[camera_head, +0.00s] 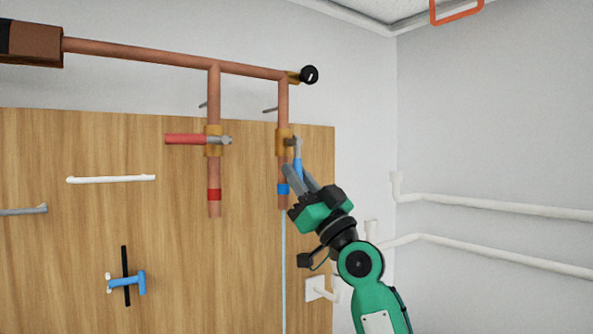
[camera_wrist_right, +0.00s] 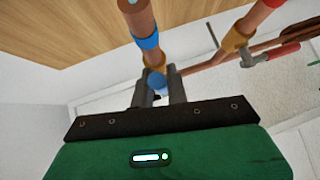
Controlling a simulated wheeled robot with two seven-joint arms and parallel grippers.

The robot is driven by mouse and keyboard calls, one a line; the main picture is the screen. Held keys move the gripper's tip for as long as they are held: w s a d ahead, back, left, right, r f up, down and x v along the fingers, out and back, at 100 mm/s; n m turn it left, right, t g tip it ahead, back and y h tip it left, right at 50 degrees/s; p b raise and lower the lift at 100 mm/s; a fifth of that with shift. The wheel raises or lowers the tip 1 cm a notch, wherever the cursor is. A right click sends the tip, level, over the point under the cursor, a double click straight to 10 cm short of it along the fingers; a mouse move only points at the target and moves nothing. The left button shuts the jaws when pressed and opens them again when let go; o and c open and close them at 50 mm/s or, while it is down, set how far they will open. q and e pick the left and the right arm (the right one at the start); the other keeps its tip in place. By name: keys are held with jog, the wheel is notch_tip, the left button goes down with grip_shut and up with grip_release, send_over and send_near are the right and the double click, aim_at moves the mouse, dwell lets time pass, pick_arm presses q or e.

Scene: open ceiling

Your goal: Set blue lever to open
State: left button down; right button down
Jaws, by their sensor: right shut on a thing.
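The blue lever (camera_head: 298,165) hangs from a brass valve (camera_head: 283,143) on the right copper pipe. It points down, roughly along the pipe. My right gripper (camera_head: 296,176) reaches up from the lower right and is shut on the blue lever, with a finger on each side of it. The lever's blue end also shows between the fingers in the right wrist view (camera_wrist_right: 157,81). Part of the lever is hidden by the fingers. A blue band (camera_head: 283,188) circles the pipe just below the valve. My left gripper is not in view.
A red lever (camera_head: 185,139) points left, across the left pipe. A horizontal copper pipe (camera_head: 140,52) runs above. Below on the wooden board (camera_head: 60,240) are white and grey bars and a blue-and-black fixture (camera_head: 127,281). White pipes (camera_head: 490,206) run along the right wall.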

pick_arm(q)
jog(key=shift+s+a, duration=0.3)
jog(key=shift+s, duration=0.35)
pick_arm(e)
jog(key=shift+s+a+m+t+h, duration=0.1)
jog(key=shift+a+m+t+h, duration=0.05)
jog(key=shift+m+t+h, duration=0.55)
jog(key=c, duration=1.4)
grip_release()
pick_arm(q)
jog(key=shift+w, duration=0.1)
